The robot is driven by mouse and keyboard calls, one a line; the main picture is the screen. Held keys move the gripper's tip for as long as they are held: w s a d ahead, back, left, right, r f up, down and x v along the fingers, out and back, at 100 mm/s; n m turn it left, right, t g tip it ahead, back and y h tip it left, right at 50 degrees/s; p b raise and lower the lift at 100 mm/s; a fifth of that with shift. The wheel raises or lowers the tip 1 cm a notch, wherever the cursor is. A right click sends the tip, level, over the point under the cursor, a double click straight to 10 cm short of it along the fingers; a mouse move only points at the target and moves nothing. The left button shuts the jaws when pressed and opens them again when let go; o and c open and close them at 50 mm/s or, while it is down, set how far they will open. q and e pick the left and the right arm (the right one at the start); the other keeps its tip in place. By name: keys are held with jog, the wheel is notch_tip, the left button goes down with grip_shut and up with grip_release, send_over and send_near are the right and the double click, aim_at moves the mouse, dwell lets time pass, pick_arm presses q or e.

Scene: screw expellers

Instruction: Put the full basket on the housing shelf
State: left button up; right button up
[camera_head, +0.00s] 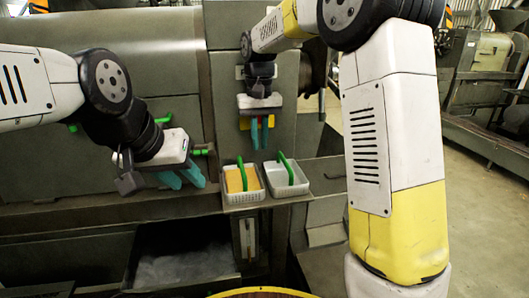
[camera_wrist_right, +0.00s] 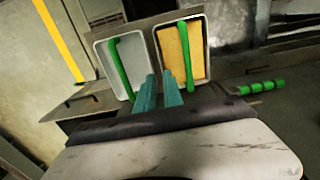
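The full basket (camera_head: 236,198) is white, filled with yellow-orange material, with a raised green handle. It stands upright on the left of a small grey shelf (camera_head: 262,204). A white basket (camera_head: 291,192), apparently empty and also with a green handle, stands beside it on the right. In the right wrist view the full basket (camera_wrist_right: 202,28) is at right and the other basket (camera_wrist_right: 103,64) at left. My right gripper (camera_head: 262,138) is above and behind the baskets, fingers down, apart and empty; its fingers (camera_wrist_right: 159,76) also show in the wrist view. My left gripper (camera_head: 188,183) is open and empty, left of the baskets.
Green machine handles (camera_head: 203,152) stick out near my left gripper. Below the shelf is an open dark bin (camera_head: 185,265) with pale material. A grey machine housing (camera_head: 150,60) stands behind. Open floor (camera_head: 480,220) lies at the right.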

jog(key=s+d+r+t+y, duration=0.1)
jog(key=s+d+r, duration=0.3)
jog(key=s+d, duration=0.15)
jog(key=s+d+t, duration=0.2)
jog(key=s+d, duration=0.2)
jog(key=s, duration=0.5)
jog(key=s+d+f+m+t+y, duration=0.1)
jog(key=s+d+t, duration=0.2)
jog(key=s, duration=0.5)
jog(key=shift+s+d+m, duration=0.3)
jog(key=shift+s+d, duration=0.05)
jog(key=shift+d, duration=0.5)
